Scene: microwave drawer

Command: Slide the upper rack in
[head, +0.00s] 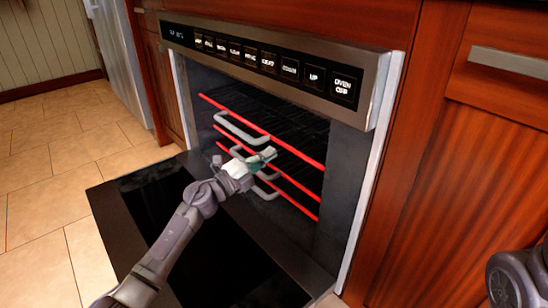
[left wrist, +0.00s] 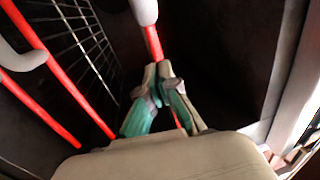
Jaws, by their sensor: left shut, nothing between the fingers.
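The oven (head: 345,150) stands open, with red-fronted wire racks inside. The upper rack's red front bar (head: 265,132) runs across the opening, and a grey loop handle (head: 236,128) shows just below it. More red bars and grey handles lie lower down. My left gripper (head: 270,154) is at the rack fronts, near the handles, with its fingers together and empty. In the left wrist view, the gripper's fingers (left wrist: 157,72) meet in front of a red bar (left wrist: 153,42) with a pale handle end (left wrist: 145,10) above. I cannot tell whether they touch. My right gripper is out of view.
The dark oven door (head: 150,205) is folded down below my left arm. A control panel (head: 262,62) overhangs the opening. Wooden cabinets (head: 500,130) flank the oven at the right. Tiled floor (head: 50,180) is clear at the left.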

